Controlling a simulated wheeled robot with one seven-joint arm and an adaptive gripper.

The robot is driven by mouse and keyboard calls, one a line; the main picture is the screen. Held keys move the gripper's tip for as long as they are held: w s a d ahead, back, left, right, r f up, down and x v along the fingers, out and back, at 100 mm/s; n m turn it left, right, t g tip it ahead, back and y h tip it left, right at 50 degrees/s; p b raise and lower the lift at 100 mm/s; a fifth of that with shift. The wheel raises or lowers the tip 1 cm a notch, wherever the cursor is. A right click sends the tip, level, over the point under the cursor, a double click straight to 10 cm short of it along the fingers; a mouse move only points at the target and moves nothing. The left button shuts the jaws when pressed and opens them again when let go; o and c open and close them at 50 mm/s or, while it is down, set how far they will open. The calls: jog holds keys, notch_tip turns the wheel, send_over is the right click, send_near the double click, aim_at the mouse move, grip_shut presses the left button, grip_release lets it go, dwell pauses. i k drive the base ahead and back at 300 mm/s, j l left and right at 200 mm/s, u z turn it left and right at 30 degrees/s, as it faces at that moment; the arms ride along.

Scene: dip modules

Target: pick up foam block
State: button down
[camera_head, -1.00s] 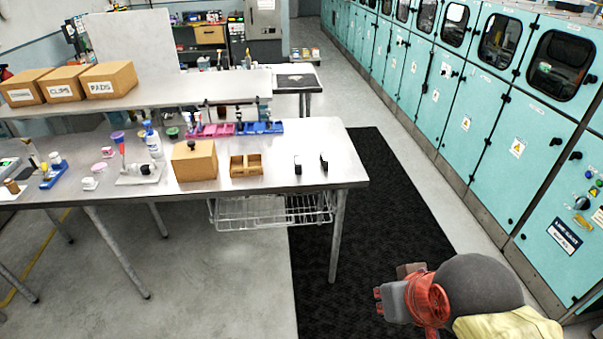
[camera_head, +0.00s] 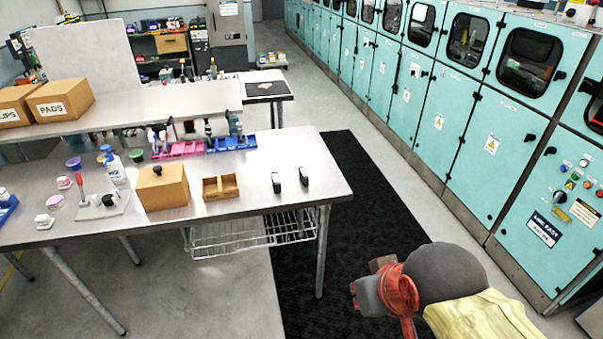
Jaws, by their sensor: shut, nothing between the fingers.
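I cannot make out for certain which thing is the foam block. Two small black upright pieces (camera_head: 290,180) stand apart on the right part of the metal table (camera_head: 262,220). My gripper (camera_head: 360,297) is at the lower right, over the dark mat and well away from the table. It is shut and touches none of these things. Its fingertips are small and partly hidden in this view.
Pink and blue bins (camera_head: 205,147) stand along the table's back. A white bottle (camera_head: 114,166) and small tools are at its left. A raised shelf (camera_head: 130,112) holds cardboard boxes. A wire basket (camera_head: 250,235) hangs below. Teal cabinets (camera_head: 470,140) line the right. The mat aisle (camera_head: 350,200) is clear.

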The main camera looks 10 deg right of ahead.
aim_at(276, 180)
jog(key=i+j+z, duration=0.25)
jog(key=i+j, duration=0.15)
jog(key=j, duration=0.2)
jog(key=i+j+z, duration=0.1)
jog(key=j, duration=0.25)
jog(key=i+j+z, duration=0.25)
jog(key=i+j, duration=0.15)
jog(key=j, duration=0.35)
